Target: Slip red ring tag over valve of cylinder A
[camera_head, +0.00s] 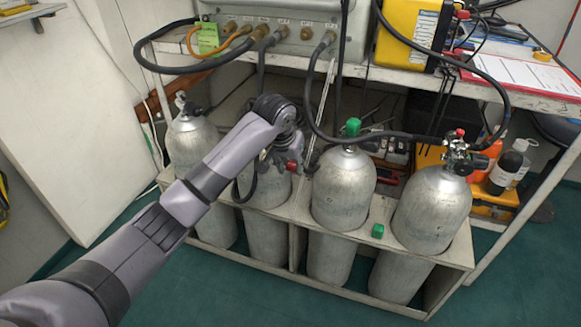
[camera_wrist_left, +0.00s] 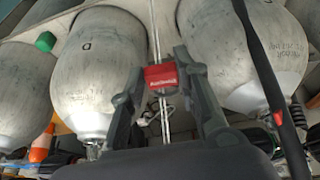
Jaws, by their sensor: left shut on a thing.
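My left gripper (camera_head: 288,163) is shut on a red tag (camera_wrist_left: 161,77), which sits between its fingertips in the left wrist view. The tag's ring cannot be made out clearly. The gripper is above the second cylinder (camera_head: 265,190) from the left and hides its valve. Several grey cylinders stand upright in a rack. The leftmost cylinder (camera_head: 193,145) has a bare-looking valve (camera_head: 182,103). The third cylinder (camera_head: 343,190) has a green piece (camera_head: 352,127) at its valve. I cannot tell which cylinder is A. My right gripper is not in view.
The rightmost cylinder (camera_head: 432,210) carries a valve fitting with a red knob (camera_head: 459,133). Black hoses (camera_head: 312,90) hang in front of the shelf. A green block (camera_head: 377,230) lies on the rack's front board. Bottles (camera_head: 508,165) stand at right.

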